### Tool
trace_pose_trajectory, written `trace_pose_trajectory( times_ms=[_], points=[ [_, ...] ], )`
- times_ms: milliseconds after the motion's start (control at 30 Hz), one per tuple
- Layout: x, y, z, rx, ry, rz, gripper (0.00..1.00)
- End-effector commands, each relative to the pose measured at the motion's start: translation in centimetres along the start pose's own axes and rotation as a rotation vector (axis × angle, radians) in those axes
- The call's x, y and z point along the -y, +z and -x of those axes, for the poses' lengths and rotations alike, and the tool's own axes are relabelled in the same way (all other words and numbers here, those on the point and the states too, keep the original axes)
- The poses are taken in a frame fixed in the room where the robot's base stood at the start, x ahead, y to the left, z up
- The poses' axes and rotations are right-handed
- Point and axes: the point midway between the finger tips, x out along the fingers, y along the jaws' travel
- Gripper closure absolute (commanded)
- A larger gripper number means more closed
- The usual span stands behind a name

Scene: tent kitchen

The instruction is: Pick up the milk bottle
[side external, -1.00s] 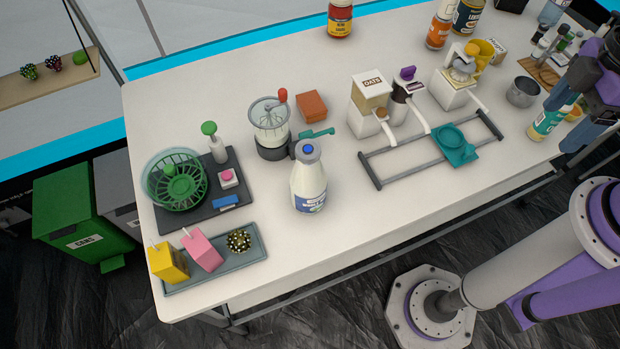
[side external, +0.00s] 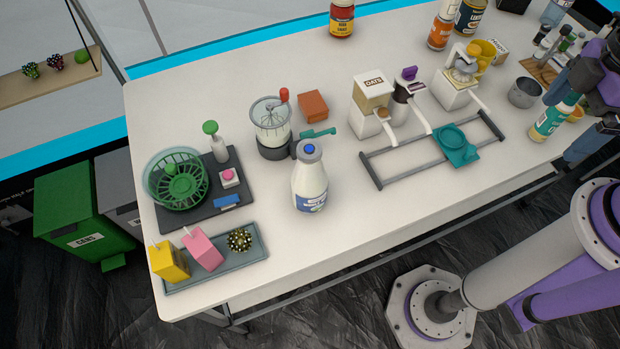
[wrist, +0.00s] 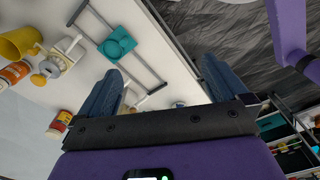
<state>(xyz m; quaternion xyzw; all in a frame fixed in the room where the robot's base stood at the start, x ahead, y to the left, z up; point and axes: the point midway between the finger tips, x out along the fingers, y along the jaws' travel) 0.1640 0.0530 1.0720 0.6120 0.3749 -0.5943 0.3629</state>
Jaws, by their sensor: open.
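The milk bottle (side external: 309,187) is white with a blue cap and a blue label. It stands upright near the table's front edge, left of the middle, in the side view. I cannot make it out for sure in the wrist view. My gripper (side external: 572,117) is far to its right, over the table's right end, with nothing visibly held. In the wrist view its two blue fingers (wrist: 162,80) are spread apart. In the side view it is close to a teal-labelled bottle (side external: 549,122); whether they touch is unclear.
A grey rail frame with a teal holder (side external: 456,146) lies between my gripper and the milk bottle. A whisk jar (side external: 271,126) stands just behind the milk bottle. A tray with cartons (side external: 215,270) is to its left. The front table strip right of the bottle is clear.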

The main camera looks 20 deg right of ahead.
Motion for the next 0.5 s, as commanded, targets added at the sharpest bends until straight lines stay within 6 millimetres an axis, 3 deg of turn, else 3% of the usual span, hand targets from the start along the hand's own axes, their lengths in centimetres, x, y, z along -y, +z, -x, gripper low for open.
trace_pose_trajectory(
  times_ms=[133, 233, 500],
  points=[
    [0.2, -0.4, -0.3, -0.008, -0.006, -0.001, 0.0],
    [0.9, -1.9, -1.1, -0.039, -0.025, -0.004, 0.0],
    [4.3, -9.3, -5.7, -0.229, -0.107, -0.07, 0.0]
  ],
)
